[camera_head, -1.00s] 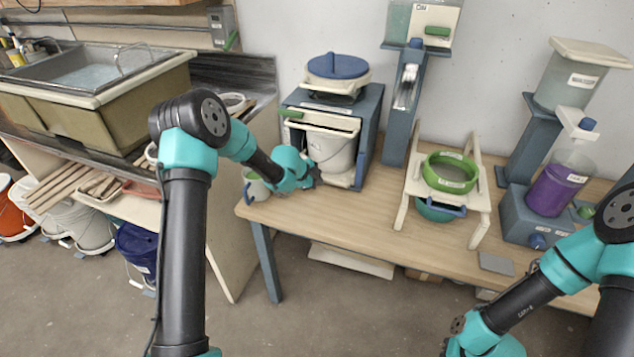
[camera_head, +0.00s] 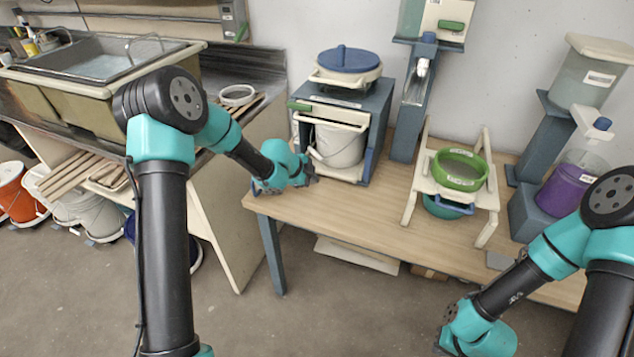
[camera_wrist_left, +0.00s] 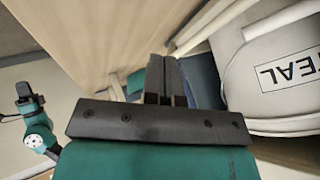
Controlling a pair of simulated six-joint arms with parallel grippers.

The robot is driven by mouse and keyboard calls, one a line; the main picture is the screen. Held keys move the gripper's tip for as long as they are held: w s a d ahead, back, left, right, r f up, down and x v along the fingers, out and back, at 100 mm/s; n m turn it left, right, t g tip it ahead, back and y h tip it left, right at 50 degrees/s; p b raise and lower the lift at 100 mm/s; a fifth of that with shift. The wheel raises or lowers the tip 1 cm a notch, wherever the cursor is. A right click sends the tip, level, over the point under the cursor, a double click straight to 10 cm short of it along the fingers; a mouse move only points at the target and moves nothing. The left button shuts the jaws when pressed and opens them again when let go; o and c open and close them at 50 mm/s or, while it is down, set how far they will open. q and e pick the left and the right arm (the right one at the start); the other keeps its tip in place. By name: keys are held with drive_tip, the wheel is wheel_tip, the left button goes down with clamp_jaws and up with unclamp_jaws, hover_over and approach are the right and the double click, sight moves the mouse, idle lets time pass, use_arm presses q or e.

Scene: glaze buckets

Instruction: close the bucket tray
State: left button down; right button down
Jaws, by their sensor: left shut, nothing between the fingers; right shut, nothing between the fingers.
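The white bucket (camera_head: 340,146) sits in the cream-edged tray (camera_head: 350,174) at the front of the blue-grey cabinet (camera_head: 372,125). In the left wrist view the bucket (camera_wrist_left: 240,85), labelled TEAL, fills the right side close to the fingers. How far the tray stands out is hard to tell. My left gripper (camera_head: 313,179) is low at the tray's left front corner. Its fingers (camera_wrist_left: 166,75) are shut and empty; contact with the tray cannot be told. My right gripper (camera_head: 442,348) is at the bottom of the head view, shut, its fingertips hardly visible, far from the cabinet.
A blue lid (camera_head: 347,59) tops the cabinet. A green-rimmed sieve (camera_head: 459,170) on a cream stand (camera_head: 480,196) and a purple container (camera_head: 563,188) stand to the right. The wooden table (camera_head: 395,218) is clear between cabinet and stand. A sink (camera_head: 105,75) is at the left.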

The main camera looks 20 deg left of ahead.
use_arm(q)
drive_tip(key=v, duration=0.4)
drive_tip(key=shift+s+a+r, duration=0.1)
drive_tip(key=shift+a+r, duration=0.05)
drive_tip(key=shift+r, duration=0.05)
idle(0.3)
drive_tip(key=s+a+f+n, duration=0.1)
drive_tip(key=s+f+n, duration=0.2)
drive_tip(key=s+a+f+n, duration=0.2)
drive_tip(key=s+f+n, duration=0.1)
drive_tip(key=f+n, duration=0.1)
drive_tip(key=s+a+f+n+g, duration=0.1)
drive_tip(key=s+f+n, duration=0.3)
drive_tip(key=shift+s+a+y, duration=0.1)
drive_tip(key=shift+a+y, duration=0.2)
drive_tip(key=shift+y, duration=0.1)
drive_tip(key=s+d+f+n+g, duration=0.1)
drive_tip(key=s+d+f+n, duration=0.1)
drive_tip(key=s, duration=0.5)
drive_tip(key=s+d+f+n+g, duration=0.1)
drive_tip(key=s+d+f+n, duration=0.2)
drive_tip(key=s, duration=0.4)
drive_tip(key=s+d+f+n+g+y, duration=0.1)
drive_tip(key=s+d+f+n+g, duration=0.1)
drive_tip(key=s+f, duration=0.4)
drive_tip(key=shift+s+d+n, duration=0.6)
drive_tip(key=shift+s+d, duration=0.1)
drive_tip(key=shift+d, duration=0.4)
